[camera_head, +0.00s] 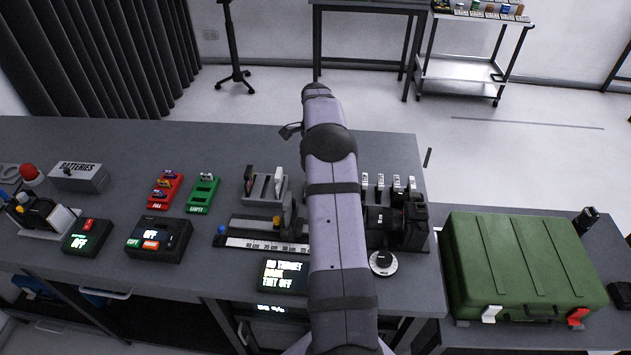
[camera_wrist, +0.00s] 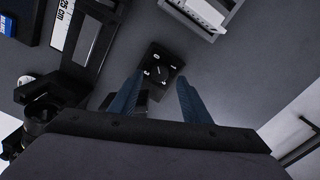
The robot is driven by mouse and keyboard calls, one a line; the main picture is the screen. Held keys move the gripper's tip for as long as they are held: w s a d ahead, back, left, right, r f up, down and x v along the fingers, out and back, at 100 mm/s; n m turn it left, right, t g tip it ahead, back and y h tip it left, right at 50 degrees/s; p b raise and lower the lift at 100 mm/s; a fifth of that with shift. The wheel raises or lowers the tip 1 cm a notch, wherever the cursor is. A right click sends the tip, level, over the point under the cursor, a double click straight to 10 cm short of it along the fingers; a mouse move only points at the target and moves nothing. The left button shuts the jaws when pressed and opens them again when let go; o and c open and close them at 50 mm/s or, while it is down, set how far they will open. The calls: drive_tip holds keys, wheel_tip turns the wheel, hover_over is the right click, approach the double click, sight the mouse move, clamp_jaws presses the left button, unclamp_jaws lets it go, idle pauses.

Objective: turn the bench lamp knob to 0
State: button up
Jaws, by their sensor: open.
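A small black box with a dark round knob (camera_wrist: 158,72) and pale marks around it shows in the wrist view. The marks are too small to read, so its setting is unclear. No lamp name is legible on it. My gripper (camera_wrist: 161,79) is open, with its two blue fingers spread on either side of the box in the picture. The fingers look empty and above the box; the exact gap is hard to judge. In the head view my arm hides the gripper's fingers and this box.
A white-rimmed dial (camera_head: 383,263) sits at the bench's front right, beside black camera gear (camera_head: 410,228). A ruler rail (camera_head: 262,243) and a card rack (camera_head: 265,187) stand left of my arm. A green case (camera_head: 520,265) is at right. The back of the bench is fairly clear.

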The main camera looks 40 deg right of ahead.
drive_tip(key=shift+r+b, duration=0.4)
drive_tip(key=shift+r, duration=1.65)
drive_tip(key=shift+a, duration=0.1)
drive_tip(key=s+a+r+n+p, duration=0.25)
drive_tip(key=a+r+n, duration=0.25)
drive_tip(key=a, duration=0.5)
drive_tip(key=s+a+r+n+p, duration=0.2)
drive_tip(key=a+r+n+p, duration=0.3)
drive_tip(key=a, duration=0.4)
drive_tip(key=s+a+r+n+p, duration=0.1)
drive_tip(key=s+a+n+p, duration=0.1)
drive_tip(key=s+a+n, duration=0.65)
drive_tip(key=s+a+r+n+p, duration=0.1)
drive_tip(key=s+a+n+p, duration=0.3)
drive_tip(key=s, duration=0.7)
drive_tip(key=f+b, duration=0.2)
drive_tip(key=b, duration=0.1)
drive_tip(key=a+f+b, duration=0.1)
drive_tip(key=f+b, duration=0.2)
drive_tip(key=shift+a+f, duration=0.15)
drive_tip(key=shift+f, duration=0.2)
